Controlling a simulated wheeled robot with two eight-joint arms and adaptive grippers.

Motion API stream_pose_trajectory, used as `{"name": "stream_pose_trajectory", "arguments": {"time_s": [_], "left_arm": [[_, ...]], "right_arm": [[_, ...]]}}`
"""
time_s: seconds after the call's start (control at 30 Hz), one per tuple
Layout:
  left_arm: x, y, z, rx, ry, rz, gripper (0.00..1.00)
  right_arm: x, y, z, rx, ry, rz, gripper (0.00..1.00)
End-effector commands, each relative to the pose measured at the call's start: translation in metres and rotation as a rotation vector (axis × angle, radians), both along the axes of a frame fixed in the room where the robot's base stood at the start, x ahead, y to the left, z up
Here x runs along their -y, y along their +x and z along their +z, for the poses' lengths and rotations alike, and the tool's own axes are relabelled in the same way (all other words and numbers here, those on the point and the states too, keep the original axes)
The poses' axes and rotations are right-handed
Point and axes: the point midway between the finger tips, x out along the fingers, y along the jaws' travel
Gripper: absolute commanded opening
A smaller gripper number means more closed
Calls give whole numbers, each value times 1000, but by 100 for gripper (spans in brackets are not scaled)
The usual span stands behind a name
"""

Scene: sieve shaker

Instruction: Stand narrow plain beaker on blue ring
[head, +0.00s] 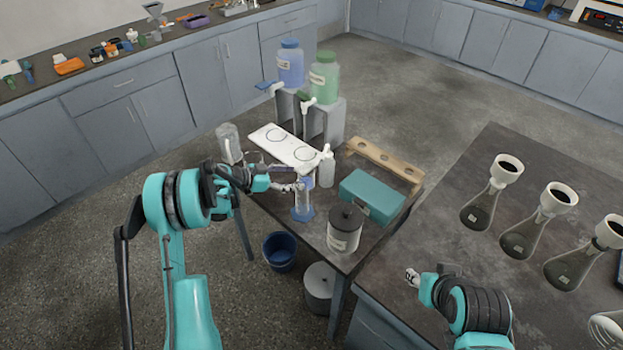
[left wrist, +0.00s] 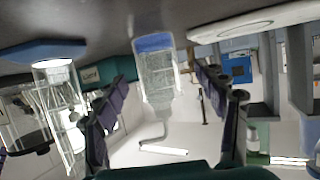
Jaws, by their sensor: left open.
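A white board (head: 268,143) with two thin ring outlines lies on the small table; the rings' colours are hard to tell. Its edge shows in the left wrist view (left wrist: 255,22). A tall clear glass vessel (head: 229,143) stands left of the board. Another clear glass vessel (head: 253,158) sits beside it, partly hidden by my left arm. I cannot tell for sure which is the narrow plain beaker. My left gripper (head: 292,187) is open and empty, in front of the board near a blue-based cylinder. My right gripper (head: 411,276) is over the right-hand bench, too small to read.
The blue-based glass cylinder (head: 303,204) and a wash bottle (head: 327,168) stand close to my left gripper. A black-lidded jar (head: 344,230), teal box (head: 372,197) and wooden rack (head: 385,159) fill the table's right. Blue (head: 291,66) and green (head: 324,80) carboys stand behind.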

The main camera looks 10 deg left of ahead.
Motion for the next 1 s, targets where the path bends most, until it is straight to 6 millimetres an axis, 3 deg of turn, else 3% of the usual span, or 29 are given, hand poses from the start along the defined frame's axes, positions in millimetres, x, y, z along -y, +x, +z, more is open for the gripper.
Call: {"name": "stream_pose_trajectory", "arguments": {"time_s": [0.4, 0.67, 0.87, 1.0], "left_arm": [[42, 23, -24, 0, 0, -1, 71], [45, 26, -24, 0, 0, 1, 71], [45, 26, -24, -1, 1, 1, 18], [45, 26, -24, -1, 1, 1, 10]], "right_arm": [[0, 0, -24, 0, 0, 0, 40], [0, 0, -23, 0, 0, 0, 40], [0, 0, -23, 0, 0, 0, 40], [0, 0, -23, 0, 0, 0, 40]]}}
